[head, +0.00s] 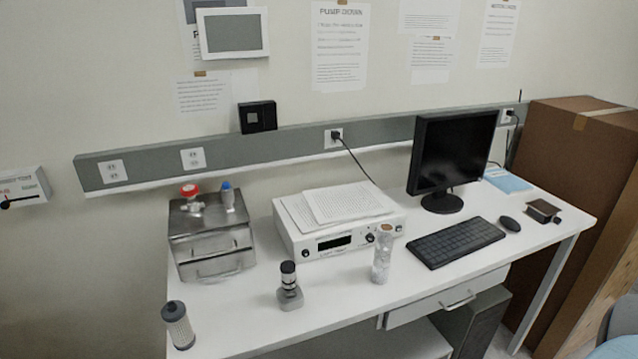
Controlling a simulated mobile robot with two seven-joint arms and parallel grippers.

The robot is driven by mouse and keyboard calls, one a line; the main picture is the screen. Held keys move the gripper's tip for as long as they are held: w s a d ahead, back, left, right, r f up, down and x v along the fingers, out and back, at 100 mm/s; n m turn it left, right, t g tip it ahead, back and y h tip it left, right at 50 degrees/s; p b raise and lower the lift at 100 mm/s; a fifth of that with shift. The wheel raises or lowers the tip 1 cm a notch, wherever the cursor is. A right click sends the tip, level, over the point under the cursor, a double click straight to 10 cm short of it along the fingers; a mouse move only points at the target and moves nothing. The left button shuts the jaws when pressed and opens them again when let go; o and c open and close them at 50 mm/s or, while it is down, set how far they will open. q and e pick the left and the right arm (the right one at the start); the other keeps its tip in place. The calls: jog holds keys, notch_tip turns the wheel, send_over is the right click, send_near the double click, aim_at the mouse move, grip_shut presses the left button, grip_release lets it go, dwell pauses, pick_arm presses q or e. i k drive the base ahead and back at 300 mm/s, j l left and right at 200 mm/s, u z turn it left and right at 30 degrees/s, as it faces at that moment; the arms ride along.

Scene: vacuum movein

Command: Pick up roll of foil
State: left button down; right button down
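A silvery, crinkled upright cylinder with a tan top, which looks like the roll of foil (381,262), stands on the white table (345,300). It is just in front of the right end of a white instrument box (330,245) and left of the keyboard. Neither of my grippers shows in the head view, so their place and state cannot be seen.
A black keyboard (456,241), monitor (452,150) and mouse (509,223) are to the right. A small dark-topped device (289,287), a grey filter cylinder (178,325) and a metal drawer box (210,240) are to the left. The table's front middle is clear.

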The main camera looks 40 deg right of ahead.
aim_at(385, 231)
jog(key=l+z, duration=0.15)
jog(key=z, duration=1.4)
